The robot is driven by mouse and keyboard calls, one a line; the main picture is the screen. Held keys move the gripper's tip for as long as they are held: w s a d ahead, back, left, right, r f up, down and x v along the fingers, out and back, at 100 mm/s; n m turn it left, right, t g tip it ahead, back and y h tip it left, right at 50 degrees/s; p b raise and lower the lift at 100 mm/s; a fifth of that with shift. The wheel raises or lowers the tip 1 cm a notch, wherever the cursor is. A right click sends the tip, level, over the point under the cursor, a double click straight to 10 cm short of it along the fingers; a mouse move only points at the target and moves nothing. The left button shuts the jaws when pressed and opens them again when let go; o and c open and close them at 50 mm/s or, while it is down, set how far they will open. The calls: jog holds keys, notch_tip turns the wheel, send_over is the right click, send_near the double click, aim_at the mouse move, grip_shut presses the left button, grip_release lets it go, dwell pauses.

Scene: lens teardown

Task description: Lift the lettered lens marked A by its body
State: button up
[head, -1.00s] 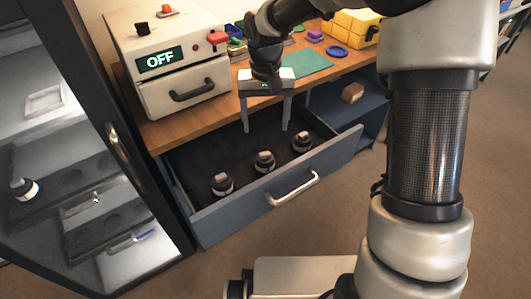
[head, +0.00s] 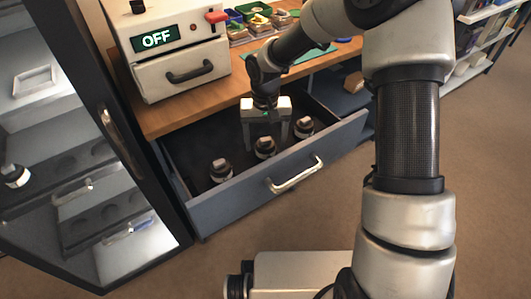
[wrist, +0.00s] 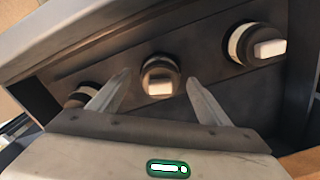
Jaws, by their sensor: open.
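Three dark lenses with a pale band and a light cap stand in a row in the open drawer (head: 195,140): a left lens (head: 220,170), a middle lens (head: 264,149) and a right lens (head: 303,128). No letter is readable on any, so I cannot tell which is A. My gripper (head: 266,142) is open and points down over the middle lens. In the wrist view, the middle lens (wrist: 159,82) shows between the two spread fingers, with no clear contact. The other two lenses (wrist: 257,46) (wrist: 80,97) lie outside the fingers.
The drawer's front panel with its handle (head: 295,176) is on the near side. A white oven-like box reading OFF (head: 165,60) stands on the wooden bench. A glass-fronted cabinet (head: 80,150) at left holds another dark lens (head: 15,176). Small coloured bins (head: 255,22) sit farther back.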

notch_tip(320, 180, down, 2)
jog(key=shift+f, duration=0.1)
jog(key=c, duration=1.1)
